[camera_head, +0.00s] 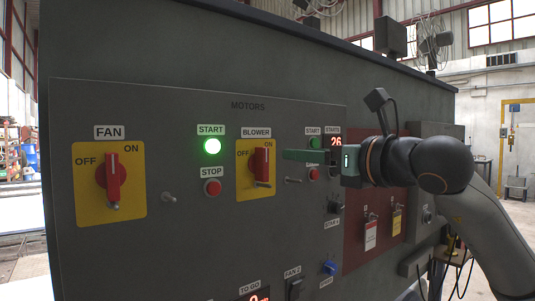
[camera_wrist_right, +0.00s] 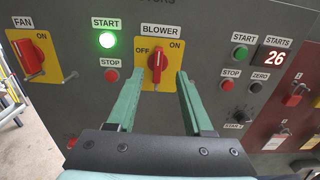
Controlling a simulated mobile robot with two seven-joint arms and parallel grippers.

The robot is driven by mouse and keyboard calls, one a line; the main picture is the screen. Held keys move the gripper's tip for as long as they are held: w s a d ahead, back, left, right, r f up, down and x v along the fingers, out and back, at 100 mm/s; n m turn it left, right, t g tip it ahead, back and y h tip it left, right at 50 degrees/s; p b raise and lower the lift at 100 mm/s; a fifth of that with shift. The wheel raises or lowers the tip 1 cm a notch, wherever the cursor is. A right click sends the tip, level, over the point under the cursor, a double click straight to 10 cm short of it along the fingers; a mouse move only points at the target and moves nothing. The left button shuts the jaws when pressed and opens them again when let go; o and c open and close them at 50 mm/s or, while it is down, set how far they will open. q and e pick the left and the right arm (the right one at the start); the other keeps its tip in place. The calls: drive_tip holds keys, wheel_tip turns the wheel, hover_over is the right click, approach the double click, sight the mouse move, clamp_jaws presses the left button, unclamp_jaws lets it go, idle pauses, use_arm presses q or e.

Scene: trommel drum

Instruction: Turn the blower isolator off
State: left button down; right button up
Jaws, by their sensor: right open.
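The blower isolator has a red handle (camera_head: 262,165) on a yellow plate (camera_head: 246,188) under the BLOWER label, with OFF at left and ON at upper right. In the right wrist view its handle (camera_wrist_right: 157,66) stands roughly upright on the yellow plate (camera_wrist_right: 145,82). My right gripper (camera_head: 291,155) is open, just right of the isolator in the head view. In the wrist view the green fingers of this gripper (camera_wrist_right: 158,78) are spread, with the handle in the gap between their tips. No contact shows. My left gripper is not in view.
A fan isolator (camera_head: 113,183) is at left on the same grey panel. A lit green START button (camera_head: 212,146) and a red STOP button (camera_head: 212,187) sit between the isolators. Small toggle switches (camera_head: 168,198) stick out nearby. Padlocks with tags (camera_head: 370,233) hang at right.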

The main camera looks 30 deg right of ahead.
sight(266, 152)
drive_tip(key=w, duration=0.3)
drive_tip(key=w+p, duration=0.1)
drive_tip(key=w, duration=0.2)
drive_tip(key=w+a+p, duration=0.1)
drive_tip(key=w, duration=0.2)
drive_tip(key=shift+w, duration=0.95)
drive_tip(key=shift+c, duration=0.3)
clamp_jaws()
